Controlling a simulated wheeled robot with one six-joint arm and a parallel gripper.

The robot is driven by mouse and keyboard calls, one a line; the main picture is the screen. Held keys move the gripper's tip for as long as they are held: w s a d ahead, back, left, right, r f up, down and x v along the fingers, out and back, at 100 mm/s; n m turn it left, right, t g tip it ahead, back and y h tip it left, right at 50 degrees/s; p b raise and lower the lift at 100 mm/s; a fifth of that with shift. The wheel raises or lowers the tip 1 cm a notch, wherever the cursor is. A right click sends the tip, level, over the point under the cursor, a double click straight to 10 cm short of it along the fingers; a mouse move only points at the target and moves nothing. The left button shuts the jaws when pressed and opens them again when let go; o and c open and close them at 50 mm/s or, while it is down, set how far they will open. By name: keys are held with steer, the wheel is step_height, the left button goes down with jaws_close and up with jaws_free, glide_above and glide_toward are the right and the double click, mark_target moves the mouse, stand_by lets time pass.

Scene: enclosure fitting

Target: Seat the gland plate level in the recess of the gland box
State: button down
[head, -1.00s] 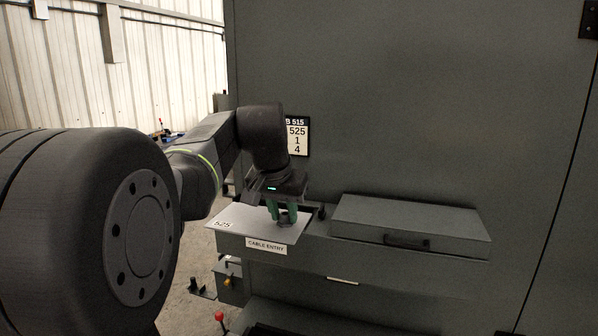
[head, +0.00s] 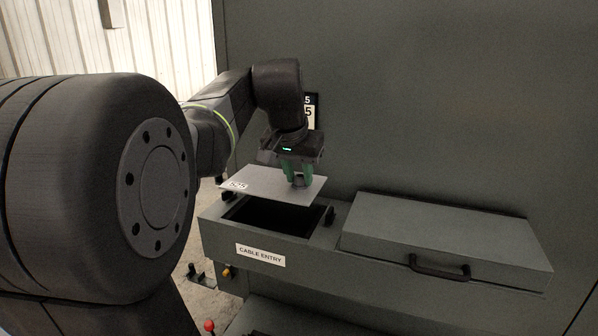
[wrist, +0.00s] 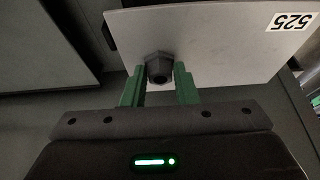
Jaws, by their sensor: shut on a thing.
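The gland plate (head: 265,184) is a thin light grey sheet with a "525" label at its left end. It hangs roughly level above the gland box (head: 225,232), whose front carries a "CABLE ENTRY" label. The dark rectangular recess (head: 272,216) shows open below the plate; the plate hides its far part. My gripper (head: 298,182) is shut on the dark gland fitting near the plate's right end. In the wrist view, the green fingers stand either side of the hexagonal gland (wrist: 159,67), with the plate (wrist: 215,40) beyond.
A closed grey lid (head: 440,235) with a black handle (head: 440,268) lies right of the recess. Dark clips (head: 329,216) stand at the recess's ends. A tall grey cabinet wall (head: 430,100) rises behind. A red knob (head: 209,326) is low at the front left.

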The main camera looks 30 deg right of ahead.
step_height(320, 180, down, 8)
steer(key=b, duration=0.5)
steer(key=shift+r, duration=0.15)
stand_by(0.5)
steer(key=c, duration=1.1)
jaws_free()
steer(key=shift+o, duration=0.2)
steer(key=b+v, duration=0.1)
steer(key=v, duration=1.3)
